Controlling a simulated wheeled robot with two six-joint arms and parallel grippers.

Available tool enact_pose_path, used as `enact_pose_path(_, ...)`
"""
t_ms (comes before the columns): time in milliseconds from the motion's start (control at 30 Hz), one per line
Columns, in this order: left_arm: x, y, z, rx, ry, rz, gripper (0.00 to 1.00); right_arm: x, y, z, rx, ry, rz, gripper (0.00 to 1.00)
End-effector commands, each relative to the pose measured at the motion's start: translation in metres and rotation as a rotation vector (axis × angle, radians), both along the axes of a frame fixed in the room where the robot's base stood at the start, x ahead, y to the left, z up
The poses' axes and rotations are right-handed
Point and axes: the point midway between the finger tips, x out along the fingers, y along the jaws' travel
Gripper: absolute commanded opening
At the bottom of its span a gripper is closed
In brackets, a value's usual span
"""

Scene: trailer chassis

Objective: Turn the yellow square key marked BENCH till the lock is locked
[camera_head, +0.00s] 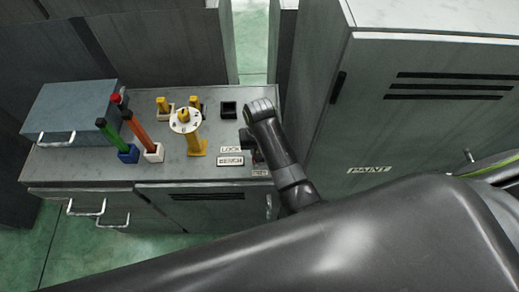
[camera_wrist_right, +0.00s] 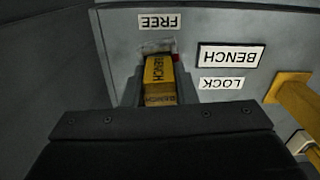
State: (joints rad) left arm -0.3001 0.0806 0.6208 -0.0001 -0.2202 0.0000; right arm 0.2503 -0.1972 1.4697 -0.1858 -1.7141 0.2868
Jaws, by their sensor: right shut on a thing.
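The yellow square key (camera_wrist_right: 160,82) marked BENCH sits at the lock in the grey bench top, below the FREE label (camera_wrist_right: 159,21) in the right wrist view. My right gripper (camera_wrist_right: 159,88) is shut on the key, with one finger on each side of it. The BENCH label (camera_wrist_right: 230,56) and LOCK label (camera_wrist_right: 221,84) are to the right of the key there, upside down. In the head view my right gripper (camera_head: 253,150) is beside the LOCK label (camera_head: 231,149) and hides the key. The lock face is mostly hidden. My left gripper is not in view.
A round white dial on a yellow post (camera_head: 195,142), yellow pegs in small holders, and green and orange handles (camera_head: 137,130) stand on the bench top (camera_head: 80,160). A blue-grey box (camera_head: 72,108) is at its left. A tall PAINT cabinet (camera_head: 430,120) is close on the right.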

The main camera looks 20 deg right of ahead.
Motion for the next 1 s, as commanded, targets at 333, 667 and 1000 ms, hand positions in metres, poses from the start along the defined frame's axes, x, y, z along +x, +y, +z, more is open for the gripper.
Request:
enact_pose_path(333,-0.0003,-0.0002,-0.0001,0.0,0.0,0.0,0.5,0.0004,0.0001,0.0004,0.0,-0.001,-0.065,0.01)
enact_pose_path(667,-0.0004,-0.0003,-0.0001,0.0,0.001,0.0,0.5,0.0004,0.0001,0.0004,0.001,-0.001,-0.295,0.03)
enact_pose_path(1000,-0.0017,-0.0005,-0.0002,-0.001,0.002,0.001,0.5,0.0003,0.0001,0.0003,0.0,-0.001,-0.294,0.49)
